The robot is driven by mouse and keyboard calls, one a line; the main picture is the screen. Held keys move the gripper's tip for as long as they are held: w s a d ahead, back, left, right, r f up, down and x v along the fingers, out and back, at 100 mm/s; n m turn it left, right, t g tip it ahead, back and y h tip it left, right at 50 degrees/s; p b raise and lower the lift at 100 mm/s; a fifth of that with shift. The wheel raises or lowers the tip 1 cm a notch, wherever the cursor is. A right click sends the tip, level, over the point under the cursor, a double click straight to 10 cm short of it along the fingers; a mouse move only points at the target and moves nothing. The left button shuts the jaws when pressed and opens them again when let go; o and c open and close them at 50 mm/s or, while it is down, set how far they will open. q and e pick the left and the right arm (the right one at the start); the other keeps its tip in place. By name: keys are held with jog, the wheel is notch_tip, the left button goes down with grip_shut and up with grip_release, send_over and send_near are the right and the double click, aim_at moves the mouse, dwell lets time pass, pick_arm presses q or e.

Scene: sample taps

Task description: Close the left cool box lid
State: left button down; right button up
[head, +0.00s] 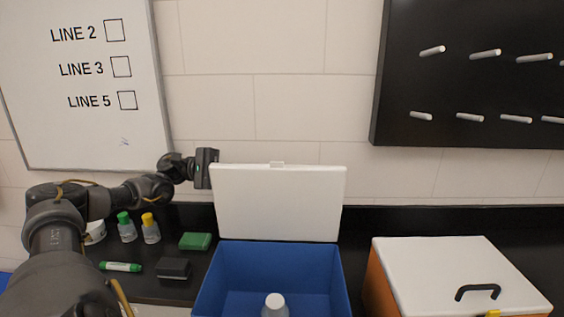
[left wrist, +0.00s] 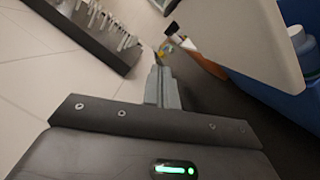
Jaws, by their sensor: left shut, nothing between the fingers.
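The left cool box (head: 208,300) is blue, and its white lid (head: 280,205) stands open, nearly upright, at the back edge. In the left wrist view the lid (left wrist: 235,40) fills the upper right, with the blue box (left wrist: 302,105) beyond it. My left gripper (head: 207,168) is at the lid's upper left corner, its fingers hidden behind the lid in the head view. In the left wrist view the shut, empty fingers (left wrist: 160,75) lie on the wall side of the lid; contact cannot be told. My right gripper is not in view.
A white-capped bottle (head: 275,303) stands in the blue box. An orange cool box (head: 378,290) with a shut white lid (head: 440,265) is at the right.

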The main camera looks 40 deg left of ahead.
pick_arm(q)
jog(key=w+d+r+p, duration=0.1)
jog(key=d+r+p, duration=0.2)
jog(key=d+p, duration=0.6)
jog(key=shift+x, duration=1.15)
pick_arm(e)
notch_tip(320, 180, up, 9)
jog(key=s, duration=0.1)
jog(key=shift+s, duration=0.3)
pick_arm(q)
jog(key=shift+s+d+f, duration=0.1)
